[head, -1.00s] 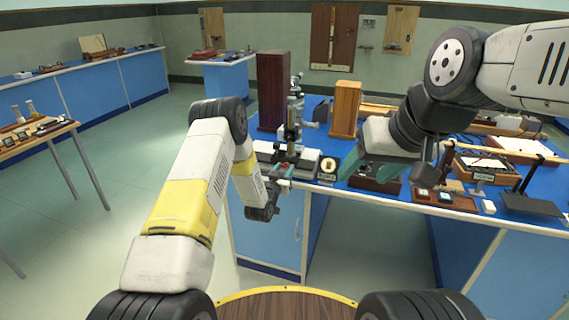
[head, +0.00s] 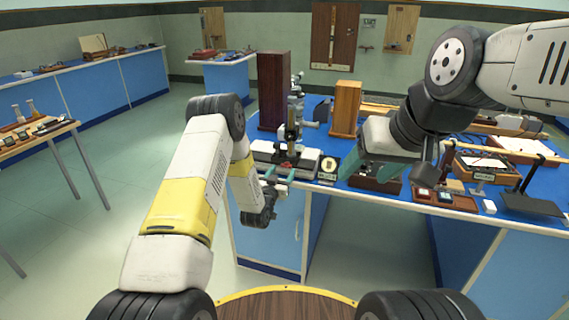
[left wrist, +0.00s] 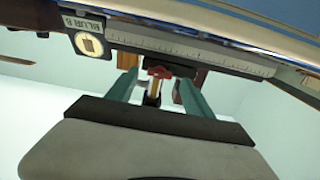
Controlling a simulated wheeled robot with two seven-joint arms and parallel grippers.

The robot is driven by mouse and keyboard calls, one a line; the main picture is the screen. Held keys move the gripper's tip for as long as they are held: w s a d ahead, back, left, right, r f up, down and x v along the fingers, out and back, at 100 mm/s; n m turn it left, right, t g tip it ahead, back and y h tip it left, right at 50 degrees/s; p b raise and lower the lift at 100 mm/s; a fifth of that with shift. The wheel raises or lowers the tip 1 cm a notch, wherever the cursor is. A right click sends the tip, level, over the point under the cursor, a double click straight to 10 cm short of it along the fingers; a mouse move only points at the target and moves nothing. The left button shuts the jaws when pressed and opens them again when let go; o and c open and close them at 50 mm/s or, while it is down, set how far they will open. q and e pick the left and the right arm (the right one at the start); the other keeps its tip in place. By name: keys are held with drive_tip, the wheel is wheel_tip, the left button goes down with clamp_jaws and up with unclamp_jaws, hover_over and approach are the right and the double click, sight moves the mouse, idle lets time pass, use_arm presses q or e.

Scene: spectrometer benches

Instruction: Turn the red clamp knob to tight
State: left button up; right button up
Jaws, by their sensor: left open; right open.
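The red clamp knob (left wrist: 157,72) is on the front of the instrument bench, below its white scale, in the left wrist view. A brass-coloured stem shows just below it. In the head view the knob (head: 284,165) is a small red spot. My left gripper (left wrist: 157,84) is open, with one teal finger on each side of the knob. I cannot tell whether either finger touches it. In the head view my left gripper (head: 277,175) is at the bench's front edge. My right gripper (head: 352,168) is open and appears empty over the blue table.
A microscope-like instrument (head: 294,120) stands on the bench. A dark wooden block (head: 273,90) and a lighter block (head: 346,108) stand behind. A round dial plate (head: 329,167) is right of the knob. Several small devices fill the table's right side.

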use_arm(q)
drive_tip(key=v, duration=0.5)
drive_tip(key=shift+w, duration=0.1)
wheel_tip(320, 180, up, 8)
drive_tip(key=w+a+g+y, duration=0.1)
drive_tip(key=w+a, duration=0.1)
drive_tip(key=s+a+r+n+g+y, duration=0.1)
drive_tip(key=s+a+r+g, duration=0.15)
drive_tip(key=s+r, duration=0.4)
drive_tip(key=s+a+r+n+g+y, duration=0.1)
drive_tip(key=s+a+r+g, duration=0.15)
drive_tip(key=r, duration=0.75)
drive_tip(key=s+a+r+g, duration=0.2)
drive_tip(key=s, duration=1.3)
drive_tip(key=s+a+r+n+g, duration=0.1)
drive_tip(key=s+a+r+g, duration=0.1)
drive_tip(key=s, duration=1.4)
drive_tip(key=shift+s+r+g, duration=0.2)
drive_tip(key=shift+r+g, duration=0.3)
